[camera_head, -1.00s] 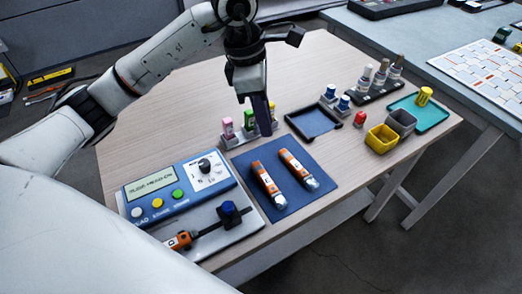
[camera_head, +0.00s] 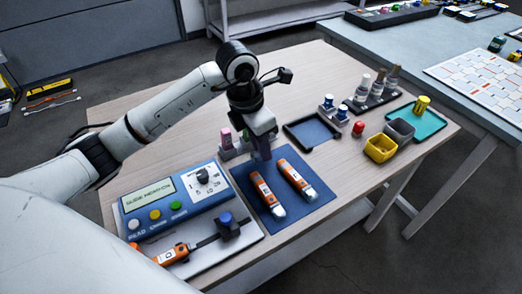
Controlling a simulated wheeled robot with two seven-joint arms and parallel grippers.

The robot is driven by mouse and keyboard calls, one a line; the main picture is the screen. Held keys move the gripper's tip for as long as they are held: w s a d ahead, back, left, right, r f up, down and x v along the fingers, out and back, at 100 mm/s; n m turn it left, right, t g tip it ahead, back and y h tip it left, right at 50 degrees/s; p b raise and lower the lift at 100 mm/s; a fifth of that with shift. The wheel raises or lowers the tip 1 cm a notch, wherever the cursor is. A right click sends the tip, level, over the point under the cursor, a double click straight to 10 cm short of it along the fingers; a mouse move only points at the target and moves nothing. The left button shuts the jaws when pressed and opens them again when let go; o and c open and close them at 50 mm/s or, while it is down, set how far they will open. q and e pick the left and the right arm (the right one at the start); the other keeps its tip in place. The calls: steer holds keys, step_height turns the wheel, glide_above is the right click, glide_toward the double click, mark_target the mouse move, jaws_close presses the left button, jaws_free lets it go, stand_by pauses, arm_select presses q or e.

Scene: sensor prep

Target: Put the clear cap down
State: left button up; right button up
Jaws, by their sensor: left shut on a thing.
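My left gripper (camera_head: 262,154) points down over the blue mat (camera_head: 318,205), close to the upper end of the left orange sensor pen. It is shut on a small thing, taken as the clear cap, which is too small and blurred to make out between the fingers. Two orange and white pens, the left one (camera_head: 265,193) and the right one (camera_head: 296,182), lie side by side on the mat with pale, clear-looking lower ends. A third orange pen (camera_head: 172,256) lies on the meter station's tray, its dark shaft reaching a blue-knobbed clamp (camera_head: 227,223). My right gripper is out of view.
The blue meter station (camera_head: 180,209) stands left of the mat. A bottle rack (camera_head: 230,153) is partly behind the gripper. The mat's lower right is clear.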

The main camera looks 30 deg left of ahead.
arm_select(q)
steer(key=shift+f, duration=0.7)
steer(key=shift+f, duration=0.15)
steer(key=o, duration=0.8)
steer(key=r, duration=0.4)
steer(key=s+r, duration=0.1)
steer(key=r, duration=0.3)
steer(key=s+a+r, duration=0.1)
steer(key=r, duration=0.3)
steer(key=shift+a+p, duration=0.1)
steer(key=shift+p, duration=0.2)
